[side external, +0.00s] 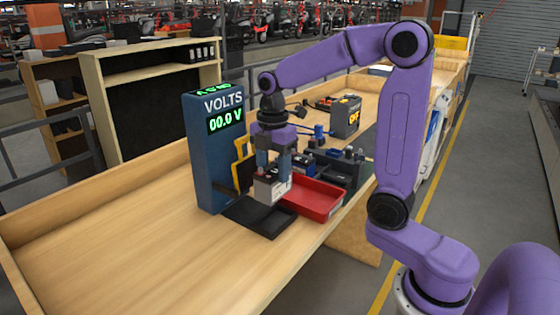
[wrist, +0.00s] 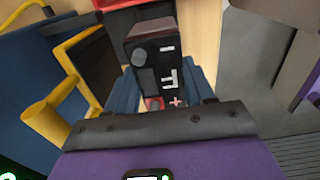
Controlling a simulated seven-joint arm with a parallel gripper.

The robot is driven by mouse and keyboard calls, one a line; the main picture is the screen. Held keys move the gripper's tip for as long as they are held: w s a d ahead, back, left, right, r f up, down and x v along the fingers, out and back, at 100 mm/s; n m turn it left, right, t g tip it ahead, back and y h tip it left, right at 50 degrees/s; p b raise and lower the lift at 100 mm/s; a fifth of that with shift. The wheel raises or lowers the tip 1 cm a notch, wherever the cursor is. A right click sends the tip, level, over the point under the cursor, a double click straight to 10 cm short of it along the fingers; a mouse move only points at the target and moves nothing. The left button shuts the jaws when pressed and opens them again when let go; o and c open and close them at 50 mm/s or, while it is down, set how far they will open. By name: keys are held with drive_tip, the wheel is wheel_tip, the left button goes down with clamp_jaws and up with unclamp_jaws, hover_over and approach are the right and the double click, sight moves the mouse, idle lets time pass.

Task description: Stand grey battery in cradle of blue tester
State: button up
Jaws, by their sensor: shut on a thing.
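The blue tester (side external: 212,150) stands upright on the bench, its green display reading 00.0 V. A yellow bracket (side external: 243,160) is on its side; yellow bars (wrist: 62,95) also show at left in the wrist view. A low black cradle base (side external: 258,216) extends from its foot. My gripper (side external: 272,172) is shut on the grey battery (side external: 271,189), which is upright over the cradle base, close to it. I cannot tell whether it touches. In the wrist view, the battery's dark top (wrist: 150,48) with pale marks shows between my blue fingers (wrist: 165,88).
A red tray (side external: 318,200) lies just right of the cradle base. Dark fixtures (side external: 342,165) and a dark grey battery-like box with orange marks (side external: 345,118) stand farther back. The bench (side external: 130,230) is clear at front left.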

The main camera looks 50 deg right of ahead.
drive_tip(key=shift+f, duration=2.95)
drive_tip(key=shift+f, duration=1.4)
drive_tip(key=o, duration=1.3)
wheel_tip(320, 180, up, 17)
drive_tip(key=shift+r, duration=0.2)
drive_tip(key=shift+s+f, duration=0.1)
